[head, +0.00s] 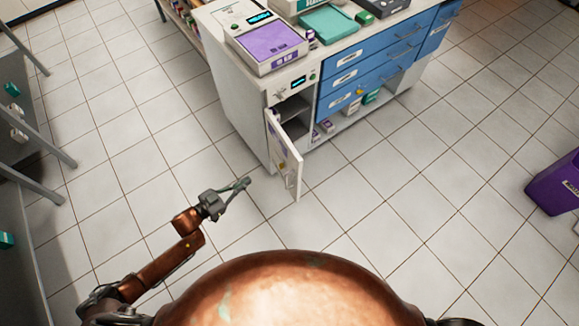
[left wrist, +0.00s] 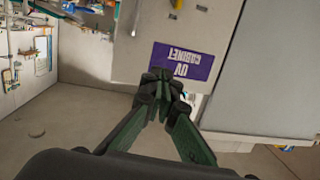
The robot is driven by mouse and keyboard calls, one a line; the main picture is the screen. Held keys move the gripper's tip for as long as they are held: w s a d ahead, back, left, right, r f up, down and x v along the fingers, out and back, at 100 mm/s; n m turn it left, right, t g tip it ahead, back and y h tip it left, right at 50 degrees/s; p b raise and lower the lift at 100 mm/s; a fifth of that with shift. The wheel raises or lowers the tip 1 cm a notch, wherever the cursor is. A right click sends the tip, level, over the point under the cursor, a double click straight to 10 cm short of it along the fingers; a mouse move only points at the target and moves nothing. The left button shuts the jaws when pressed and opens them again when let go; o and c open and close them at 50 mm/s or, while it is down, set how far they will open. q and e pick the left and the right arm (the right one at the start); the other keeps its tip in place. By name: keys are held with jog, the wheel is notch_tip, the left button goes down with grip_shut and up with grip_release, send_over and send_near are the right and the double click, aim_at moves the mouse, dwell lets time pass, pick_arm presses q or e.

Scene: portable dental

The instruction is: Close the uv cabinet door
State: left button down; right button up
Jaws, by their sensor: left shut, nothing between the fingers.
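The uv cabinet door (head: 288,160) is white and stands open, swung out from the left end of the cabinet's front. The uv cabinet (head: 293,108) shows a dark open inside with a shelf behind the door. My left gripper (head: 246,182) is shut and empty, to the left of the door and short of it in the head view. In the left wrist view, the fingertips (left wrist: 160,80) overlap the lower edge of a purple label (left wrist: 183,62) reading "UV CABINET" upside down. I cannot tell whether they touch the door. My right gripper is not in view.
Blue drawers (head: 362,75) and a low open shelf (head: 345,122) with small boxes sit right of the cabinet. A purple bin (head: 556,184) stands at the far right. Grey metal legs (head: 45,147) line the left edge. The tiled floor in front is clear.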

aim_at(297, 163)
pick_arm(q)
jog(key=s+d+r+m+g+h+b, duration=0.1)
jog(key=s+d+r+m+g+h, duration=0.15)
jog(key=d+r, duration=0.3)
jog(key=shift+n+t+h, duration=0.25)
jog(key=shift+h, duration=0.1)
jog(key=b+x, duration=0.1)
jog(key=x, duration=0.3)
jog(key=b+x, duration=0.1)
jog(key=x, duration=0.3)
jog(key=b+x, duration=0.1)
jog(key=x, duration=0.3)
jog(key=shift+w+f, duration=0.1)
jog(key=shift+f, duration=0.2)
jog(key=shift+w+d+r, duration=0.1)
jog(key=shift+w+d, duration=0.2)
jog(key=shift+d, duration=0.25)
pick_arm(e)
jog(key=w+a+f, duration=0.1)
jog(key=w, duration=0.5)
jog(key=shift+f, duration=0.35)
